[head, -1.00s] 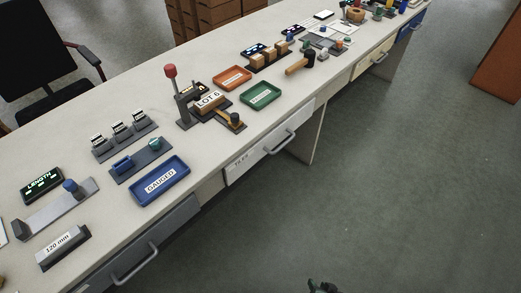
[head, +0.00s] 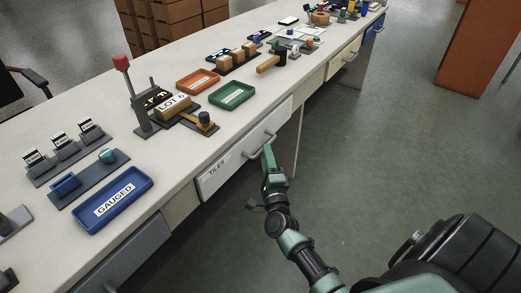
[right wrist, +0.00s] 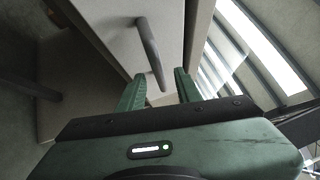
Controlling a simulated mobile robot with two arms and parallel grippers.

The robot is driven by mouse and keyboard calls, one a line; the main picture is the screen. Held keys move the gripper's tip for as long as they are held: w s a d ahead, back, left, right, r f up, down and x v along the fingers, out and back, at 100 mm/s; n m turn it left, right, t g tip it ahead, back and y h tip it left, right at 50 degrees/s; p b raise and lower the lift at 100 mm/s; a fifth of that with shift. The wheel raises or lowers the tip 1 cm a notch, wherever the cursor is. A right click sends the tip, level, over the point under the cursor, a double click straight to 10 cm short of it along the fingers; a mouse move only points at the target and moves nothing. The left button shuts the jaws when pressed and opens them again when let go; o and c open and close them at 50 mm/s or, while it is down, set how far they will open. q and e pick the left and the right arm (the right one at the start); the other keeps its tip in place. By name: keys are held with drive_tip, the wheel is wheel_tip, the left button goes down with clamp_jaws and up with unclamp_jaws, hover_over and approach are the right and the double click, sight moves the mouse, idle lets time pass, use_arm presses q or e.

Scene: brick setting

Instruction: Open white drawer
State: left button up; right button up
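The white drawer (head: 222,175), labelled TILES, sits under the bench top and its front looks flush with the bench. Its grey bar handle (head: 261,146) shows on the front, and also in the right wrist view (right wrist: 149,48). My right gripper (head: 267,152) is at this handle, in front of the drawer. In the right wrist view my right gripper (right wrist: 160,80) is open, with the handle's near end between its two green fingers and a gap on both sides. My left gripper is not in view.
A grey drawer (head: 125,262) is to the left of the white one, with a cream drawer (head: 343,58) and a blue drawer (head: 374,30) further right. Trays and tools stand on the bench top (head: 190,60). The green floor (head: 370,150) in front is clear.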

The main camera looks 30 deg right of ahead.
drive_tip(key=shift+x, duration=1.85)
drive_tip(key=shift+f, duration=0.1)
clamp_jaws()
